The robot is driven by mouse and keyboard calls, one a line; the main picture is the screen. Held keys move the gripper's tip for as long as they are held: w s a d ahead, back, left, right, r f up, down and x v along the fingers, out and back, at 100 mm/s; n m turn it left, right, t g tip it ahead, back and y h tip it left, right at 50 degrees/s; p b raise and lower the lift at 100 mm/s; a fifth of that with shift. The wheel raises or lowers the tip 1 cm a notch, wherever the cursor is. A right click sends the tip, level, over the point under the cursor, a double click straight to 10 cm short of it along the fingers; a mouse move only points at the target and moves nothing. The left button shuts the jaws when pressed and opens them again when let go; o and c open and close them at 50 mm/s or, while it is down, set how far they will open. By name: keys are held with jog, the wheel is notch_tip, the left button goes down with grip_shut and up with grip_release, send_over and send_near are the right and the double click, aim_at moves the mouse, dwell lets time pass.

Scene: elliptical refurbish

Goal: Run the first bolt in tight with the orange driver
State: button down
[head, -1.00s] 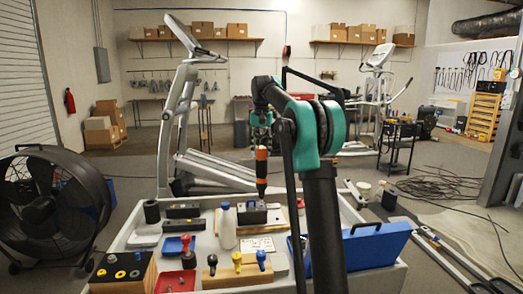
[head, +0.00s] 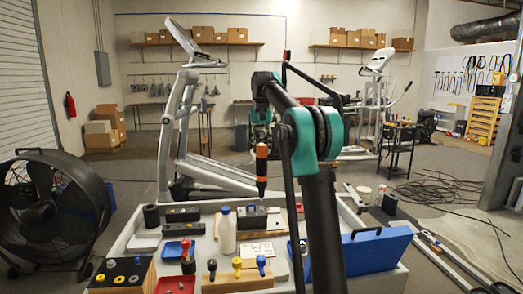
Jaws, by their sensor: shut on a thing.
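My gripper (head: 261,131) is shut on the orange driver (head: 262,151), high over the workbench. The driver hangs upright with its orange and black body on top and a dark shaft (head: 262,184) pointing down. The shaft's lower end is over the dark block with a handle (head: 252,217) on a wooden board. I cannot tell whether the tip touches anything. No bolt can be made out at this size. My own arm covers the area just right of the driver.
The workbench holds a white bottle (head: 227,231), a blue tray (head: 176,250), a red tray (head: 175,285), a wooden holder with knobbed tools (head: 237,277) and a blue case (head: 375,250). A large fan (head: 45,205) stands at left. An elliptical machine (head: 180,130) stands behind the bench.

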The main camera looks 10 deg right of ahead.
jog(key=shift+r, duration=3)
